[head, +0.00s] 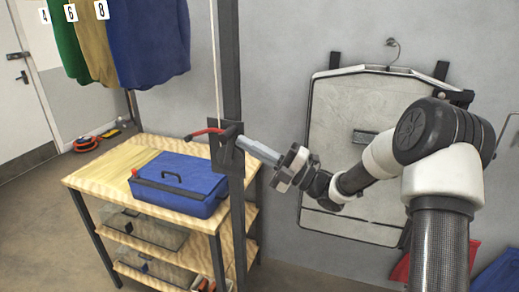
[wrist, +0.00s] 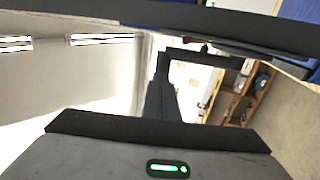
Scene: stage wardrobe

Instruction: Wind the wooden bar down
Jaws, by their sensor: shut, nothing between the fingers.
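The wooden bar itself is not in view; clothes hang from above the frame at the upper left of the head view. A winch plate (head: 227,157) sits on a dark upright post (head: 230,70), with a pale cord running up beside the post. In the wrist view, the dark fingers (wrist: 163,95) point away from the camera.
A wooden shelf unit (head: 145,155) stands behind and left of the post, with a blue toolbox (head: 178,184) on top. A green garment (head: 66,45) and a blue garment (head: 148,40) hang at upper left. A grey panel (head: 335,110) hangs on the wall behind my arm.

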